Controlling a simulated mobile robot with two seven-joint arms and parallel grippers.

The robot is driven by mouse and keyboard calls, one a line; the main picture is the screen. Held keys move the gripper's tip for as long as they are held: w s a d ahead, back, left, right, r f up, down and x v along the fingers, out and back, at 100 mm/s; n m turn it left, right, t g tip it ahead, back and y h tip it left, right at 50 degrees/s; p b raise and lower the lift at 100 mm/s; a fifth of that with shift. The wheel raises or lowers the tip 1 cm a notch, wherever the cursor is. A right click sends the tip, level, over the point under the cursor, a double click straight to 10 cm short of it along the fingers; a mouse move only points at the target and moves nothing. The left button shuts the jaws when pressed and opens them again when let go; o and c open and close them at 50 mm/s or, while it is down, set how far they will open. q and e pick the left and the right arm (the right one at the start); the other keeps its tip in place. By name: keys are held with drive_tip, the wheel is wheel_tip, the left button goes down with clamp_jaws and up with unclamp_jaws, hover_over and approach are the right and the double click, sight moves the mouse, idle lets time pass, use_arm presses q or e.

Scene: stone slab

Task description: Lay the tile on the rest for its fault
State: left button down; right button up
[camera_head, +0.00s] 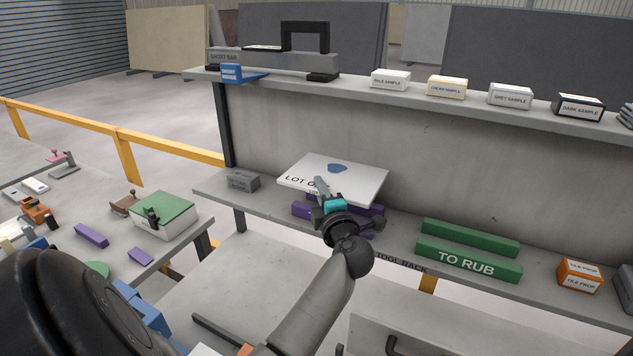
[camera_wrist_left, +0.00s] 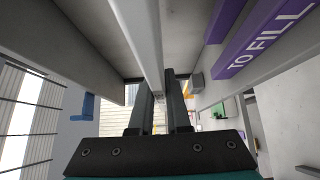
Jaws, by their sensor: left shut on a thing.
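The left wrist view shows the tile (camera_wrist_left: 138,35) edge-on between the fingers (camera_wrist_left: 160,85). The purple rest (camera_head: 303,209), two bars, is below the tile; in the wrist view a bar (camera_wrist_left: 265,45) reads "TO FILL", with a gap between it and the tile. The green rest (camera_head: 468,258), two bars, reads "TO RUB" and is empty. My right gripper is out of view.
A grey block (camera_head: 242,180) sits left of the tile on the lower shelf (camera_head: 395,238). An orange-and-white box (camera_head: 580,275) stands at the right. The upper shelf (camera_head: 430,104) overhangs behind, holding sample boxes. A side table with a green-topped box (camera_head: 163,214) is at left.

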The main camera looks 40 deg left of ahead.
use_arm(q)
drive_tip(key=shift+d+r, duration=0.1)
drive_tip(key=shift+r, duration=0.05)
drive_tip(key=shift+s, duration=0.1)
drive_tip(key=shift+d+r, duration=0.1)
drive_tip(key=shift+p, duration=0.5)
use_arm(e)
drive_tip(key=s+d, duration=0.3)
use_arm(q)
wheel_tip(320, 180, down, 9)
drive_tip(key=b, duration=0.6)
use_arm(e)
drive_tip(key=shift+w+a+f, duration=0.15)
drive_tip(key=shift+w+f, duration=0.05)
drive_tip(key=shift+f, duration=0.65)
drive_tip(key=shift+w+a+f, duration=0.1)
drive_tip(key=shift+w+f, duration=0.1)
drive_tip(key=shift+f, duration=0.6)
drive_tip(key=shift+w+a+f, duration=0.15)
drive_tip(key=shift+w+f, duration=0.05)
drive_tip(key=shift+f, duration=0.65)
use_arm(q)
drive_tip(key=shift+r, duration=0.1)
